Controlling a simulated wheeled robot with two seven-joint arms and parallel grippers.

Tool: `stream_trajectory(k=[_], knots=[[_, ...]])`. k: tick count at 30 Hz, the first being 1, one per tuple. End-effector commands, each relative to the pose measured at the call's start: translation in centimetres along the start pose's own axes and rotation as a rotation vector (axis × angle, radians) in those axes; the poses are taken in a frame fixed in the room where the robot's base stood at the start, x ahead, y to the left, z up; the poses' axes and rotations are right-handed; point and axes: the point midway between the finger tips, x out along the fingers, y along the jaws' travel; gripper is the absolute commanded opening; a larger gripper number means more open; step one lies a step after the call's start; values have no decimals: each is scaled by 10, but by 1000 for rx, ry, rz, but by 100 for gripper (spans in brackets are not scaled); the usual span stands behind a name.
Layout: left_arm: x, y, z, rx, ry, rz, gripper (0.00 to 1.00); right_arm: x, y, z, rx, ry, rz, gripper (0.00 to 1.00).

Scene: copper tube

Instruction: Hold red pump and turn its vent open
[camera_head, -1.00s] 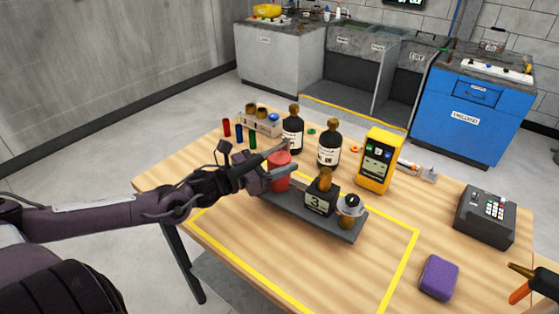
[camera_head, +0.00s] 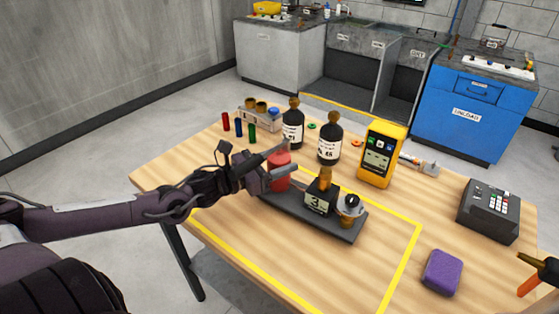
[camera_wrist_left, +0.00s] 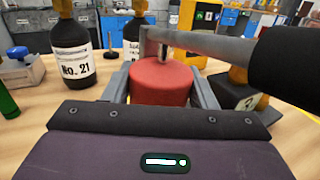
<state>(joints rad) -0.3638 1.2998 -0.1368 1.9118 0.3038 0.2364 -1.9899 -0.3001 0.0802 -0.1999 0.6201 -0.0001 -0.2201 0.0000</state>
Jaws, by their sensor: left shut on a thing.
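The red pump (camera_head: 279,172) is an upright red cylinder on a dark base plate (camera_head: 345,237) on the table. It also shows in the left wrist view (camera_wrist_left: 160,85). My left gripper (camera_head: 280,180) is shut on it, with one grey finger on each side in the left wrist view. A grey bar with a thick black grip (camera_wrist_left: 290,55) passes over the pump's top and reaches back over my gripper. A short metal pin shows under the bar's end. I cannot make out a separate vent or its setting. My right gripper is out of view.
A black block marked 3 (camera_head: 318,198) and a small metal fitting (camera_head: 349,207) share the base plate. Two dark bottles (camera_head: 329,143) and a yellow meter (camera_head: 380,155) stand behind. A purple sponge (camera_head: 442,272) lies at front right. The yellow-taped table area in front is clear.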

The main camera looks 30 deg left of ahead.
Motion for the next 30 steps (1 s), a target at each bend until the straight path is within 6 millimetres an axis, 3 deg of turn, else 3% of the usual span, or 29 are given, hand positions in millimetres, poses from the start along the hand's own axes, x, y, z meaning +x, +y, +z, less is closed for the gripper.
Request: stream_trajectory(k=[1, 30], knots=[[2, 0, 7, 3, -20, -1, 0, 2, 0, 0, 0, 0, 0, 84], [2, 0, -11, 5, -16, -1, 0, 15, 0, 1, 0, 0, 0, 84]])
